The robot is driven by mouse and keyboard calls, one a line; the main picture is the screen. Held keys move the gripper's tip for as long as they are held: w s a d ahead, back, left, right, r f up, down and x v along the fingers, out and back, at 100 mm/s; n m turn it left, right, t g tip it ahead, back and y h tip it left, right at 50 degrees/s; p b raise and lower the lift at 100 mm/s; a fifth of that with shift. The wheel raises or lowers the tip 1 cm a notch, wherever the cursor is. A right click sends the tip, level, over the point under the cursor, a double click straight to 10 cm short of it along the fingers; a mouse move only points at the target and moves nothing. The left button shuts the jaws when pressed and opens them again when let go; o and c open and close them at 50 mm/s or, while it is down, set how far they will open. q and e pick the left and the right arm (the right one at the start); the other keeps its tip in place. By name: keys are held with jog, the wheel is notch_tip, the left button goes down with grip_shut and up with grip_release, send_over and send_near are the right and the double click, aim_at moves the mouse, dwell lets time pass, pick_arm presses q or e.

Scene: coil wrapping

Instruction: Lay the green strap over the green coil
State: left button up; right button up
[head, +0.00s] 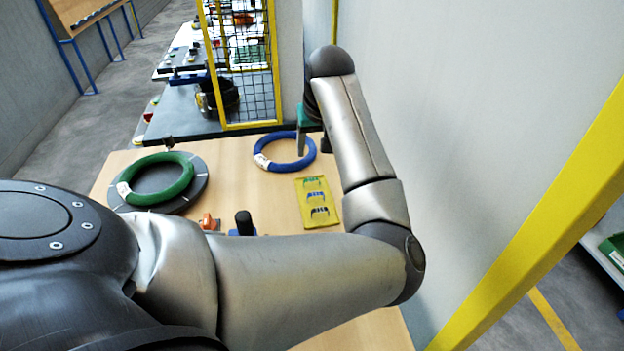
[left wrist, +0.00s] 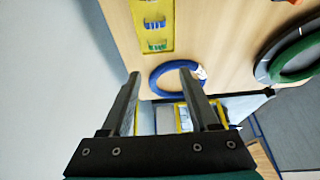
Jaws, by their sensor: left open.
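The green coil (head: 183,161) lies on a dark round turntable (head: 202,184) at the left of the table. It also shows at the right edge of the left wrist view (left wrist: 288,71), partly cut off. The green strap (head: 314,183) lies in a yellow tray (head: 333,218), at the end nearest the blue coil. It also shows in the left wrist view (left wrist: 155,46). My left gripper (left wrist: 160,76) is open and empty, apart from the strap and both coils. In the head view my left gripper (head: 301,138) is small and partly hidden by my arm. My right gripper is not in view.
A blue coil (head: 307,158) lies flat on the table behind the tray. A blue strap (head: 316,195) and a dark strap (head: 319,211) share the tray. An orange item (head: 208,222) and a dark upright knob (head: 244,222) stand nearer. A yellow-framed mesh guard (head: 247,60) and a wall border the table.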

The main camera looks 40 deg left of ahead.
pick_arm(q)
jog(key=b, duration=0.3)
send_over(312, 179)
jog(key=s+d, duration=0.2)
notch_tip(312, 179, down, 9)
jog(key=shift+w+f, duration=0.1)
jog(key=shift+w, duration=0.05)
jog(key=b+x, duration=0.1)
jog(key=x, duration=0.4)
grip_shut()
